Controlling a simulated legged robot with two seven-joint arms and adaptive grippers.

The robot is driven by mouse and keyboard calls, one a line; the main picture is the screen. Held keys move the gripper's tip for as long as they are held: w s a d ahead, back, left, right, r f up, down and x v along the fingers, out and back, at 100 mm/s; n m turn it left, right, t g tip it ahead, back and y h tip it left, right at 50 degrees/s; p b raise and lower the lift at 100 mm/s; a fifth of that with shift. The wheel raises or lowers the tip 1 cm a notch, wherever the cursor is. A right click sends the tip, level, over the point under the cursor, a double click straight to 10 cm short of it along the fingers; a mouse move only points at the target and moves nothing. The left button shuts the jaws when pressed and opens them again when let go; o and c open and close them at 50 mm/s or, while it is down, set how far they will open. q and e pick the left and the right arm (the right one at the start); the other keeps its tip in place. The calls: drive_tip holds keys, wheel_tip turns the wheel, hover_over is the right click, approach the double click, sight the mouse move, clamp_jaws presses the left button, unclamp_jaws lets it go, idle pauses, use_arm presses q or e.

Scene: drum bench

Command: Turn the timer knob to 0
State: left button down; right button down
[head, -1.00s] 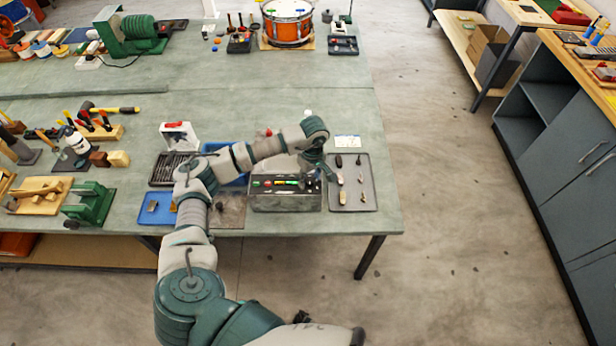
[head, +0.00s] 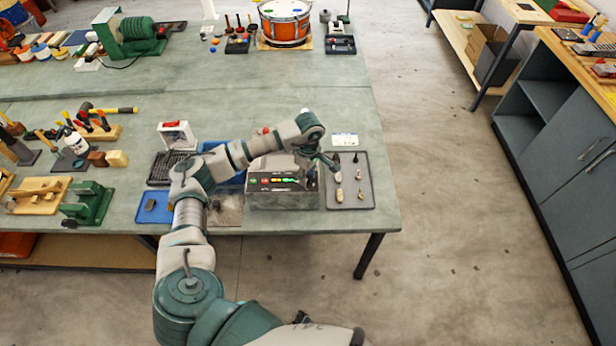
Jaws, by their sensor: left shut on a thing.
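A grey box (head: 283,201) with a dark front panel stands near the front edge of the bench. Its panel carries a row of small red, yellow and green parts. My left gripper (head: 311,178) reaches down at the right end of this panel. It is shut on what appears to be the timer knob; the fingers hide the knob, so its pointer and setting cannot be read. My right gripper is not in view.
A grey tray (head: 366,200) with several small parts lies just right of the box. A blue tray (head: 155,208) and a dark rack (head: 160,168) lie to the left. A white device (head: 178,137) with a red top stands behind.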

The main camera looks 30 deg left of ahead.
use_arm(q)
drive_tip(key=n, duration=0.3)
drive_tip(key=shift+w+a+n+b, duration=0.1)
drive_tip(key=shift+a+n+b, duration=0.05)
drive_tip(key=shift+n+b, duration=0.2)
drive_tip(key=n, duration=0.4)
drive_tip(key=shift+n, duration=0.35)
drive_tip(key=n, duration=0.4)
drive_tip(key=shift+f+n+h, duration=0.1)
drive_tip(key=shift+n+h, duration=0.2)
drive_tip(key=n, duration=0.3)
drive_tip(key=shift+s+n, duration=0.2)
drive_tip(key=shift+n, duration=0.1)
drive_tip(key=n, duration=0.3)
drive_tip(key=shift+f+n, duration=0.1)
drive_tip(key=shift+n, duration=0.2)
drive_tip(key=n+p, duration=0.1)
drive_tip(key=n, duration=0.3)
drive_tip(key=shift+s+f+t, duration=0.1)
drive_tip(key=shift+s+t, duration=0.05)
drive_tip(key=shift+t, duration=0.25)
drive_tip(key=n+p, duration=0.1)
drive_tip(key=n, duration=0.3)
drive_tip(key=shift+n, duration=0.4)
drive_tip(key=shift+n+p, duration=0.3)
drive_tip(key=shift+n, duration=1.6)
